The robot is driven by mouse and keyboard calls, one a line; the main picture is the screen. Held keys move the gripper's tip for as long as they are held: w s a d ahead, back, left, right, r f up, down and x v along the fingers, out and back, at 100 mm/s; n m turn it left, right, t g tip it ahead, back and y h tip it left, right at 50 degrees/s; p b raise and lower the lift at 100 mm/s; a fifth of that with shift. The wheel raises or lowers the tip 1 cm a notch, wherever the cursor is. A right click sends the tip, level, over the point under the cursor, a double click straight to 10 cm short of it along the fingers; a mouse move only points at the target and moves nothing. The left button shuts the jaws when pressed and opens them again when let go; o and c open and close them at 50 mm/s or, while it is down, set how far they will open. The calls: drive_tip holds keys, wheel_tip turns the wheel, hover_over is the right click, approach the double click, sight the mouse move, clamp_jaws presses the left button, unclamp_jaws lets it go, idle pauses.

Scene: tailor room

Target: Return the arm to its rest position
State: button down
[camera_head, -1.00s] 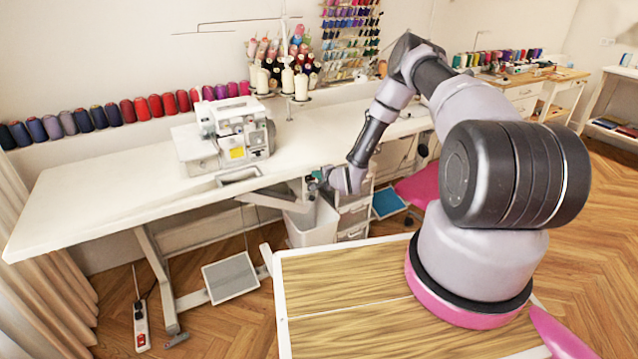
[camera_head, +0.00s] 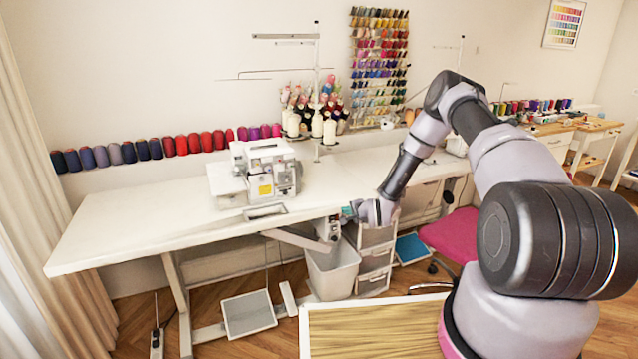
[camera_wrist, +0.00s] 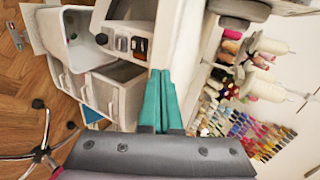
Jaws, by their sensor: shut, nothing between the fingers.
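My arm bends up and then down toward the table's front edge in the head view. My gripper (camera_head: 350,212) is at its end, just in front of that edge and above the white bin (camera_head: 333,275). In the wrist view the teal fingers of my gripper (camera_wrist: 162,75) lie together, shut with nothing between them. The wrist view also shows the bin (camera_wrist: 62,40) and an open drawer unit (camera_wrist: 112,85) below the table edge.
The long white table (camera_head: 150,222) carries a sewing machine (camera_head: 265,175) and thread cones (camera_head: 316,125). A pink chair (camera_head: 450,235) stands behind my arm. The table's left part is clear.

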drive_tip(key=d+r+n+g+h, duration=0.1)
drive_tip(key=d+r+n, duration=0.1)
drive_tip(key=r, duration=0.8)
drive_tip(key=d+r+n+g, duration=0.1)
drive_tip(key=d+r+n, duration=0.1)
drive_tip(key=r, duration=0.8)
drive_tip(key=s+d+r+n+g+h, duration=0.1)
drive_tip(key=s+r, duration=0.4)
drive_tip(key=r, duration=0.4)
drive_tip(key=s+d+r+n+h, duration=0.1)
drive_tip(key=s+d+r, duration=0.1)
drive_tip(key=s+r, duration=0.5)
drive_tip(key=s+r+n, duration=0.1)
drive_tip(key=s+r, duration=0.4)
drive_tip(key=s, duration=0.6)
drive_tip(key=s+r+n+g, duration=0.1)
drive_tip(key=s+r, duration=0.4)
drive_tip(key=s, duration=0.6)
drive_tip(key=s+r+n, duration=0.1)
drive_tip(key=s+r, duration=0.4)
drive_tip(key=s, duration=0.6)
drive_tip(key=shift+r+g+y, duration=0.3)
drive_tip(key=shift+g+y, duration=0.1)
drive_tip(key=shift+a, duration=0.1)
